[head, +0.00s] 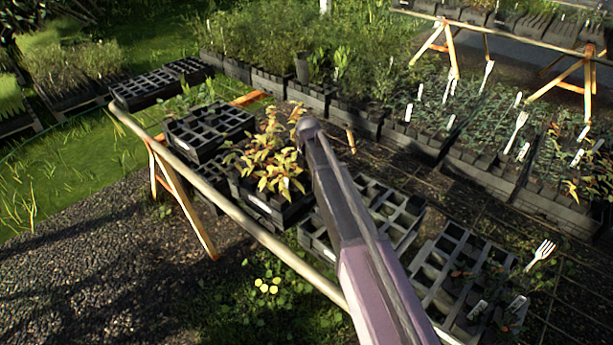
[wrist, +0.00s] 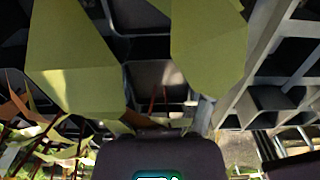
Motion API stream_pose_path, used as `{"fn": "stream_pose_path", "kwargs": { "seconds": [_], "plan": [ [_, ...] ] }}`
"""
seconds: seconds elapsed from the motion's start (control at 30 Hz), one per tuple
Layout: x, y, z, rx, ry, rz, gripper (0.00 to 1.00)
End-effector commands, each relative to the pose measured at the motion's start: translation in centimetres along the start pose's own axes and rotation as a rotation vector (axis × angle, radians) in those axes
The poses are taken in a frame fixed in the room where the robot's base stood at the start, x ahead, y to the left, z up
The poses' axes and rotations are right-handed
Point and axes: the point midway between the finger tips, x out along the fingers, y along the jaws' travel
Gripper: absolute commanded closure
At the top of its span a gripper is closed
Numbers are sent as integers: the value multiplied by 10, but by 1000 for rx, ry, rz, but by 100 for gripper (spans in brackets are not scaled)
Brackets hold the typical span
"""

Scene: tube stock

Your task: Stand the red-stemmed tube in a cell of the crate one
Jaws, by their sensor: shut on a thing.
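In the wrist view, the dark body of my gripper (wrist: 160,158) fills the lower middle. It is shut on a tube that is largely hidden; I take it as the red-stemmed tube, with broad yellow-green leaves (wrist: 80,68) close to the camera. Thin reddish stems show behind them, over dark crate cells (wrist: 155,78). In the head view, my arm hides the gripper. An orange-yellow leafy plant group (head: 272,165) stands left of the arm in or over a black crate (head: 262,205). I cannot tell which crate is crate one.
An empty-celled black crate (head: 212,128) stands at the left, and a grey-black crate (head: 395,215) lies right of my arm. Another crate (head: 465,270) holds a few small plants and labels. A wooden rail (head: 215,200) runs along the front. Dense plant trays stand behind.

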Motion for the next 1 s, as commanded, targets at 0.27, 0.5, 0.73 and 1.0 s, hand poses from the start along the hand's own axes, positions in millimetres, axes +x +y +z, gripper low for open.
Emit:
{"fn": "stream_pose_path", "kwargs": {
  "seconds": [0.27,0.5,0.73,1.0],
  "plan": [
    [1,0,0,0,0,0,0],
    [1,0,0,0,0,0,0],
    [1,0,0,0,0,1,0],
    [1,0,0,-1,0,1,0]
  ]
}}
